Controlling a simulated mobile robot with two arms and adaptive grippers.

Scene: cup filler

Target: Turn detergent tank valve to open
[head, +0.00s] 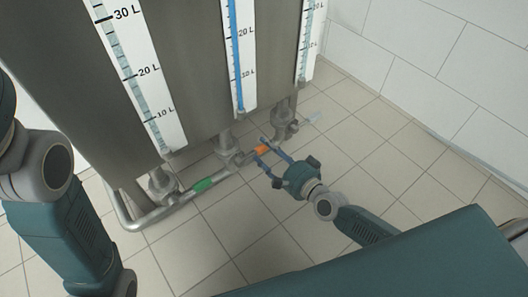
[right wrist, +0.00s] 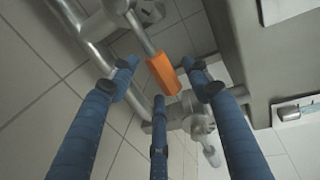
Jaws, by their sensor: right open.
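An orange valve handle (head: 262,150) sits on the steel pipework under the middle tank outlet. In the right wrist view the orange handle (right wrist: 164,75) lies at a slant between my right gripper's (right wrist: 160,82) fingertips. The right gripper (head: 263,149) is open, with its blue fingers spread around the handle; whether any finger touches it I cannot tell. A green handle (head: 203,185) is on the pipe to the left, and a pale handle (head: 313,117) is on the right outlet. No label shows which tank holds detergent. My left gripper is out of view.
Steel tanks (head: 78,70) with litre scales stand above the valves. A bent steel pipe (head: 150,217) runs low along their front. A white tiled wall (head: 445,65) is at the right. The tiled floor (head: 230,235) in front is clear.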

